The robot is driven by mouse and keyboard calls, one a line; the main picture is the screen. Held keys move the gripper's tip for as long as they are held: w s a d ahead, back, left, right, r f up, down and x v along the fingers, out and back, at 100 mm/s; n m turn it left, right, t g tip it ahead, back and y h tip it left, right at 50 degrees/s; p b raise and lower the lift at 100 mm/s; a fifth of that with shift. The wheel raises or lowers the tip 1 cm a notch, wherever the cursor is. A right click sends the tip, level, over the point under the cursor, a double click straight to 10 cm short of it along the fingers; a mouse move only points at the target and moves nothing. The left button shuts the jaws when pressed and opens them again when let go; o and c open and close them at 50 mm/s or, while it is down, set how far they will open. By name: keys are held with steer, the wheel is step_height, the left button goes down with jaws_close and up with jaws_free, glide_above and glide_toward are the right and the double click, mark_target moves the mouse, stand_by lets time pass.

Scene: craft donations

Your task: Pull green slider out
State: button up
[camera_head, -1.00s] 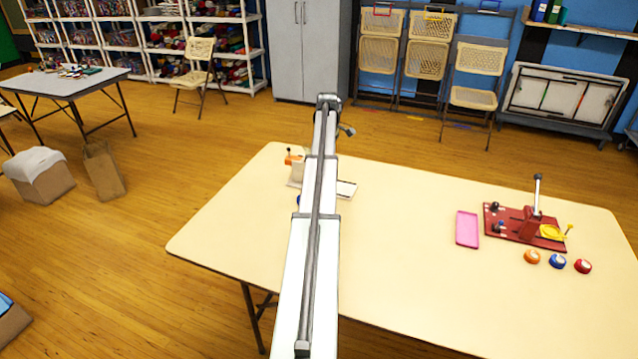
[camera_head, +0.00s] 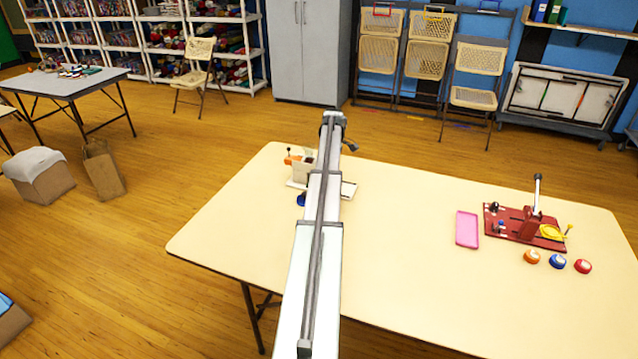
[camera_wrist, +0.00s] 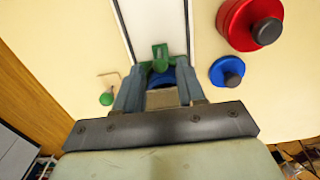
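The green slider (camera_wrist: 160,57) shows in the wrist view as a small upright green part on a track with white edges (camera_wrist: 192,30). My gripper (camera_wrist: 159,72) is open, with one finger on each side of the slider's near end. A blue round part (camera_wrist: 163,77) lies between the fingers, just below the green part. I cannot tell whether either finger touches the slider.
In the wrist view, a red knob (camera_wrist: 240,20) and a blue knob (camera_wrist: 226,70) stand right of the track; a green ball (camera_wrist: 106,99) is at left. In the head view, a pink tray (camera_head: 467,229) and red press (camera_head: 515,224) lie right. The middle of the table (camera_head: 400,230) is clear.

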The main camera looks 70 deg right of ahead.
steer(key=shift+f, duration=0.8)
steer(key=shift+c, duration=0.2)
jaws_close()
steer(key=shift+s, duration=5.05)
steer(key=shift+o, duration=0.4)
jaws_free()
steer(key=shift+r, duration=0.1)
step_height(320, 180, up, 7)
steer(key=shift+r, duration=0.15)
